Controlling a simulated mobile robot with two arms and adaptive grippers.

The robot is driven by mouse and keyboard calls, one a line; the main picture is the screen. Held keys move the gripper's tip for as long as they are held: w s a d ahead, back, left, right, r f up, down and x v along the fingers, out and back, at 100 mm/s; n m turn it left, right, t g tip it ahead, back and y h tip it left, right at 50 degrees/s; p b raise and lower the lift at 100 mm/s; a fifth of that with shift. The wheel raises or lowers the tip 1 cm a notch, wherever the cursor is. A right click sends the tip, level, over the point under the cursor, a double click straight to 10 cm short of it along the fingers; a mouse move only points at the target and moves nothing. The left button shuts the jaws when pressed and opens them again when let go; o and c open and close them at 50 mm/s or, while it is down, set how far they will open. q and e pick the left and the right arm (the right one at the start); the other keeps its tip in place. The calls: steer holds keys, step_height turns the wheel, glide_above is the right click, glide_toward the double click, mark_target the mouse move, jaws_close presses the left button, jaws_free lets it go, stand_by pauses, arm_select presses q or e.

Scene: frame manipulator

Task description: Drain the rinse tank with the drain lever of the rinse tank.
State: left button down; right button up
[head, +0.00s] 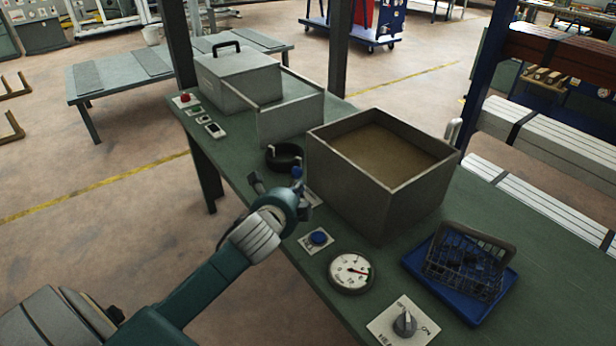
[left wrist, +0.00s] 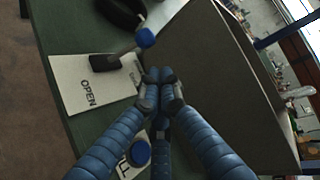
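The drain lever shows in the left wrist view as a dark stick with a blue knob (left wrist: 145,37), on a white plate (left wrist: 85,88) marked OPEN. In the head view its blue knob (head: 297,172) shows just beyond my left gripper (head: 288,190). In the left wrist view the left gripper's fingertips (left wrist: 160,75) are together, close beside the lever and apart from the knob, with nothing seen between them. An open tank of brownish liquid (head: 365,197) stands right behind the plate; I see no label saying it is the rinse tank. My right gripper is not in view.
A blue button (head: 318,238), a round gauge (head: 351,272) and a heater knob (head: 404,323) line the bench's front edge. A wire basket (head: 465,262) sits on a blue tray (head: 418,262). A black ring (head: 284,157) and a lidded tank (head: 240,75) are farther left.

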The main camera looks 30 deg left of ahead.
mark_target(293, 182)
arm_select(q)
steer(key=p+x, duration=0.1)
steer(key=x, duration=0.8)
steer(key=shift+w+a+f, duration=0.1)
steer(key=shift+w+f, duration=0.1)
steer(key=shift+w, duration=0.05)
steer(key=shift+w+a+f, duration=0.1)
steer(key=shift+w, duration=0.25)
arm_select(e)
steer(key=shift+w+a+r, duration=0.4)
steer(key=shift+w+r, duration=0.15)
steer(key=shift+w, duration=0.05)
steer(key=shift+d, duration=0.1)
arm_select(q)
steer(key=shift+s+b, duration=0.15)
steer(key=shift+b, duration=0.25)
steer(key=shift+s+a+t, duration=0.1)
steer(key=shift+t, duration=0.2)
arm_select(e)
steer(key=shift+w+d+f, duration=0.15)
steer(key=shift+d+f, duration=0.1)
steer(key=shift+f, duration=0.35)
